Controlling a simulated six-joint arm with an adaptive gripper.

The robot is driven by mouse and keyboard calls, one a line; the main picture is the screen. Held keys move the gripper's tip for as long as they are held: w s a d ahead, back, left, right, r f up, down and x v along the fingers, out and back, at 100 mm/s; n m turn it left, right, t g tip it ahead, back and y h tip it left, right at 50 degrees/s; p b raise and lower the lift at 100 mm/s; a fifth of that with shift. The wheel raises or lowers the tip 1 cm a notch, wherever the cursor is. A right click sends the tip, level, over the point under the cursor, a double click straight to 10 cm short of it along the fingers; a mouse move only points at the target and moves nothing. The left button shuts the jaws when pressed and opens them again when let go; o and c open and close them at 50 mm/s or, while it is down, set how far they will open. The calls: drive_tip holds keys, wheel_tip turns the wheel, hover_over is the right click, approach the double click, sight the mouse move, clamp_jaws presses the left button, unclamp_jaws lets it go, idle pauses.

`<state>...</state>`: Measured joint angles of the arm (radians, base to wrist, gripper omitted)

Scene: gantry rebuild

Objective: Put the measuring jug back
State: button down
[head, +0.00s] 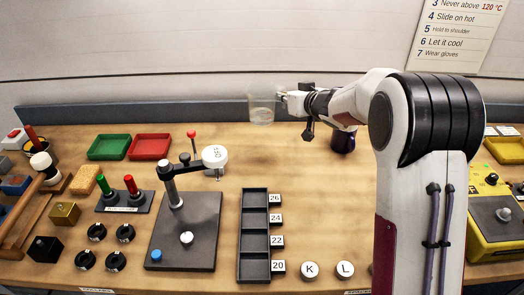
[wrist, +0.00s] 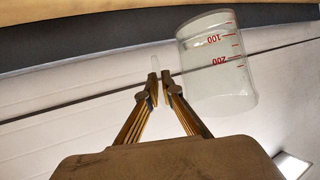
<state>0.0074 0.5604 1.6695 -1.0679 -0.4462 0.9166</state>
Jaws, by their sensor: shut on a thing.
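The measuring jug (head: 261,108) is clear, with red graduation marks that show in the wrist view (wrist: 215,68). In the head view it looks about upright, in the air over the back edge of the table. My gripper (head: 281,97) is at its right side. In the wrist view my gripper (wrist: 160,86) has its fingertips close together beside the jug wall, on a small clear piece that looks like the jug's handle. The handle is mostly hidden by the fingers.
Below the jug, the back middle of the table (head: 262,152) is clear.

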drive_tip(key=shift+f, duration=1.1)
wheel_tip(320, 180, down, 6)
drive_tip(key=shift+f, duration=0.15)
drive_tip(key=shift+f, duration=1.85)
drive_tip(key=shift+f, duration=0.15)
drive_tip(key=c, duration=2.2)
unclamp_jaws()
drive_tip(key=shift+c, duration=0.2)
